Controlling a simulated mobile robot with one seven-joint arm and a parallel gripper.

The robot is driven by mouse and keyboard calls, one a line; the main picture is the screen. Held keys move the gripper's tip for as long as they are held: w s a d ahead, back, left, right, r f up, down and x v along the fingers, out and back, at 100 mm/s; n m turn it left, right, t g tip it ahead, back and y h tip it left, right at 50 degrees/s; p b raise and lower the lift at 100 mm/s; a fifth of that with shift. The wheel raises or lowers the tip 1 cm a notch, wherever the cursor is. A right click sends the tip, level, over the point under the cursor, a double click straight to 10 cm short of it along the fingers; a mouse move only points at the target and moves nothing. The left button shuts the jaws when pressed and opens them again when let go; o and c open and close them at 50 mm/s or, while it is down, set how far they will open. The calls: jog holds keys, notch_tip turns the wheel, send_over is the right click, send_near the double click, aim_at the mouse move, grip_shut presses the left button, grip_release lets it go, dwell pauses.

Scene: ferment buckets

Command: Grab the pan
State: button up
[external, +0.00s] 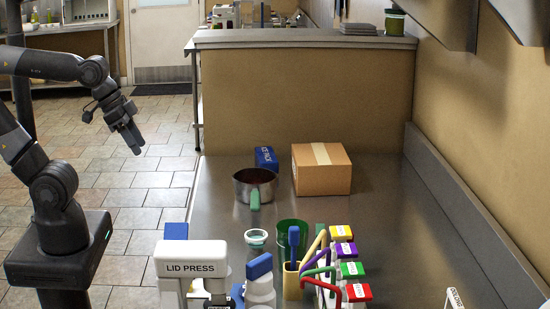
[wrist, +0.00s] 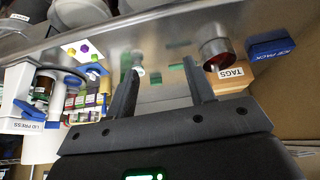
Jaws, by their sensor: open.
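The pan (external: 243,188) is a round metal saucepan standing on the steel counter. Its green handle (external: 254,199) points toward the front of the counter. My gripper (external: 134,146) is open and empty, held above the floor left of the counter, well apart from the pan. In the wrist view, my gripper's two fingers (wrist: 160,72) are spread with nothing between them. A metal round vessel that looks like the pan (wrist: 215,46) shows beyond the right finger, near the blue ice pack (wrist: 271,47). Its handle is not clear there.
The blue ice pack (external: 266,157) and a cardboard box (external: 322,177) stand behind the pan. The counter (external: 400,230) is clear at right.

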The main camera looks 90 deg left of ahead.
jog(key=w+a+r+n+g, duration=0.1)
jog(key=w+n, duration=0.4)
jog(key=w, duration=0.3)
jog(key=n+g, duration=0.4)
jog(key=n, duration=0.8)
send_near(255, 192)
jog(key=shift+w+d, duration=0.2)
jog(key=shift+d, duration=0.3)
notch_tip(255, 192, down, 5)
jog(key=shift+f, duration=0.2)
jog(key=shift+a+f, duration=0.2)
jog(key=shift+f, duration=1.15)
jog(key=shift+a+f, duration=0.15)
jog(key=shift+f, duration=1.2)
jog(key=shift+c, duration=0.2)
grip_shut()
